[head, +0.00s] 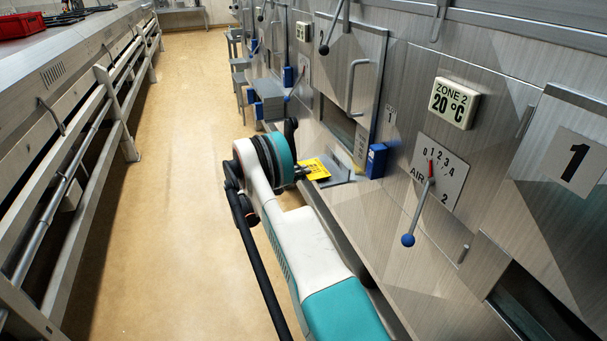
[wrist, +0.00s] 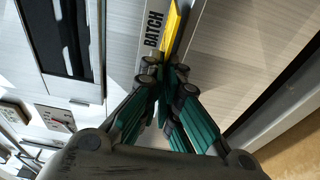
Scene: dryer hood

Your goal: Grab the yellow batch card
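The yellow batch card (head: 316,168) shows in the head view just past my gripper (head: 302,172), by a small grey ledge (head: 340,179) on the machine front. In the wrist view the yellow card (wrist: 172,28) appears thin, almost edge-on, beside a pale strip lettered BATCH (wrist: 152,30). My gripper (wrist: 165,72) has its fingers drawn together, with the card's near end between the tips. The fingers look shut on it, and they hide that near end. I cannot tell whether the card still touches the ledge.
The steel machine front runs along the right, with a blue block (head: 376,161), a door handle (head: 355,88) and a blue-knobbed air lever (head: 408,240). A rail (head: 118,110) and bench line the left, with a red crate (head: 22,25). The tan floor between is clear.

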